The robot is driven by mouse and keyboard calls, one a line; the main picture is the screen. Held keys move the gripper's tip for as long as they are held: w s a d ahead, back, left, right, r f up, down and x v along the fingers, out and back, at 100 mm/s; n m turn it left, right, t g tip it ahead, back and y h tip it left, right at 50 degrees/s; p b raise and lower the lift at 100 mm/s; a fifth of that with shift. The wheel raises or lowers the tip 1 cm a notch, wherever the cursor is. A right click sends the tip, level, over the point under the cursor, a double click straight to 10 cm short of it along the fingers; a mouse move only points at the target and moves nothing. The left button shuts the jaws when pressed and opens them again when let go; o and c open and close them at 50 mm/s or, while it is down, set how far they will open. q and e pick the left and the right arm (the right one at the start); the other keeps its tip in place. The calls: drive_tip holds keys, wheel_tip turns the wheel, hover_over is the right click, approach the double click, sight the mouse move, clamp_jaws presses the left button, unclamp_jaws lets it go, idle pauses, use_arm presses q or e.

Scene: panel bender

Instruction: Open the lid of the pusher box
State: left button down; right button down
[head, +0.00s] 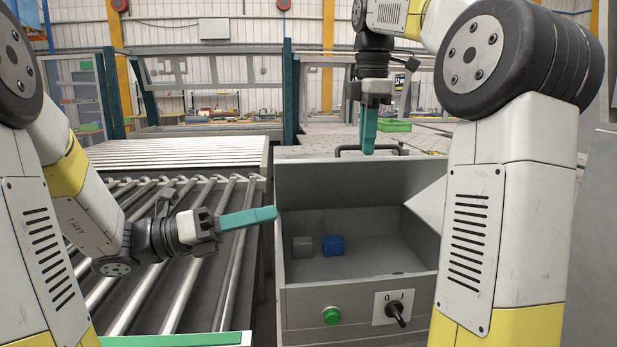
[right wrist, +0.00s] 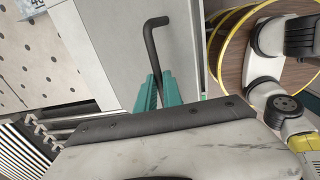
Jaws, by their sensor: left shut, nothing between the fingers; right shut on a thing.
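The grey pusher box (head: 300,300) stands in front of me. Its inside is exposed, with a grey cube (head: 302,246) and a blue cube (head: 333,245) on its floor. A grey panel, seemingly the raised lid (head: 350,183), stands at the back of the opening. A black bar handle (head: 345,152) shows at its top edge. My right gripper (head: 368,146) points down and is shut on this handle, which also shows in the right wrist view (right wrist: 152,42) between the teal fingers (right wrist: 159,92). My left gripper (head: 262,215) is shut and empty beside the box's left edge.
A roller conveyor (head: 160,290) lies left of the box. A green button (head: 331,315) and a black rotary switch (head: 395,310) sit on the box front. A perforated table (head: 320,140) and a green tray (head: 395,125) are behind.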

sight(310, 176)
drive_tip(key=shift+w+f, duration=0.2)
use_arm(q)
drive_tip(key=shift+n+t, duration=0.4)
drive_tip(key=shift+w+d+r, duration=0.85)
drive_tip(key=shift+d+r, duration=0.05)
drive_tip(key=shift+d, duration=0.6)
drive_tip(key=shift+w+d+r, duration=0.9)
drive_tip(key=shift+d+r, duration=0.05)
drive_tip(key=shift+d, duration=0.55)
drive_tip(key=shift+w+d+r, duration=0.85)
drive_tip(key=shift+d+r, duration=0.05)
drive_tip(key=shift+d, duration=0.6)
